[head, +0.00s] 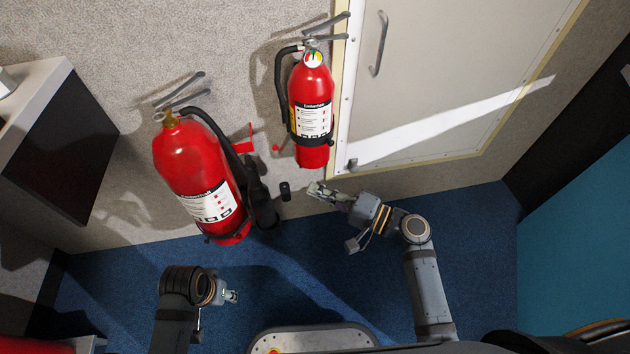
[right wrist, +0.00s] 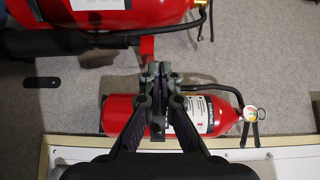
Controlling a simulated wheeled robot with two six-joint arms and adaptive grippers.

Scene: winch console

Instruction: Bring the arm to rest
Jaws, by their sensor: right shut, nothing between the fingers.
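My right arm comes in from the lower right in the head view. Its gripper (head: 318,190) is just below the smaller fire extinguisher, near the lower left corner of the door. In the right wrist view the gripper's fingers (right wrist: 160,85) are together with nothing between them, in front of the smaller extinguisher. My left arm is at the lower left, with its gripper (head: 231,296) small and turned partly away over the blue floor. Its finger opening is not clear.
A large red extinguisher (head: 188,160) and a smaller one (head: 311,92) hang on the grey wall. A pale door (head: 430,90) with a handle is at the right. A dark-sided cabinet (head: 70,150) juts out at the left. Blue carpet (head: 300,270) lies open between my arms.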

